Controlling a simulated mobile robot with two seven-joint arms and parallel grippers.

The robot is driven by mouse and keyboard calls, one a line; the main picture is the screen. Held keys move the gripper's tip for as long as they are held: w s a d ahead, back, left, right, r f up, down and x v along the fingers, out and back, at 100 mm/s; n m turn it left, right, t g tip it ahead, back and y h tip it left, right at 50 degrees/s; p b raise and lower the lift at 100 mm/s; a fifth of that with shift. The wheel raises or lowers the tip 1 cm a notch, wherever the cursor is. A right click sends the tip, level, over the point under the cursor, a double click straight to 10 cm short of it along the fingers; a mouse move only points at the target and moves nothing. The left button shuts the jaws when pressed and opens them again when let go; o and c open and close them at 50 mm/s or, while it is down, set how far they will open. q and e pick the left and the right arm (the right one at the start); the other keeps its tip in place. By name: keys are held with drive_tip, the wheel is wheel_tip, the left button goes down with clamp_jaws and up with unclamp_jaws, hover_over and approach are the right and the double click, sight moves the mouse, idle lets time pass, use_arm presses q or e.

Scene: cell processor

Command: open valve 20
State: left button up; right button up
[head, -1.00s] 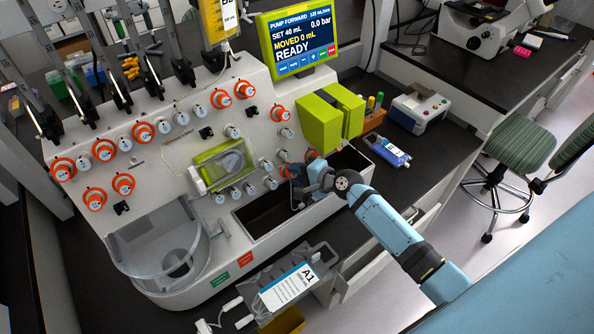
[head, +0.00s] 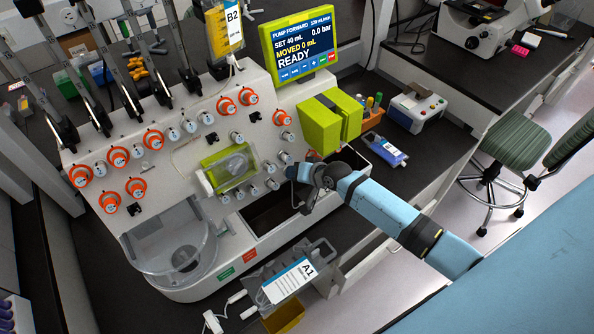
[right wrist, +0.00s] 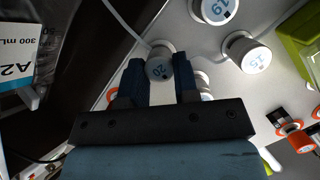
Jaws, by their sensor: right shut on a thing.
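Valve 20 is a small white knob (right wrist: 159,68) with a "20" label, between the two dark fingers of my right gripper (right wrist: 161,78) in the right wrist view. The fingers are shut on it, one on each side, and no orange ring shows around it. In the head view, my right gripper (head: 294,174) is at the lower right of the white machine's front panel (head: 225,128), and valve 20 cannot be made out there. My left gripper is not in view.
Other white knobs (right wrist: 248,52) stand close to my right gripper. Several valves with orange rings (head: 153,139) dot the panel. The screen (head: 300,48) reads READY. A black trough (head: 270,213) lies below the panel. Bag A1 (head: 289,281) is in front; bag A2 (right wrist: 17,62) is beside the gripper.

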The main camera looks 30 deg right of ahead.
drive_tip(key=shift+n+h, duration=0.3)
drive_tip(key=shift+n, duration=0.6)
drive_tip(key=o, duration=0.9)
drive_tip(key=b+v, duration=0.1)
drive_tip(key=v, duration=1.2)
drive_tip(key=shift+s+r+b, duration=0.25)
drive_tip(key=shift+r+b, duration=0.1)
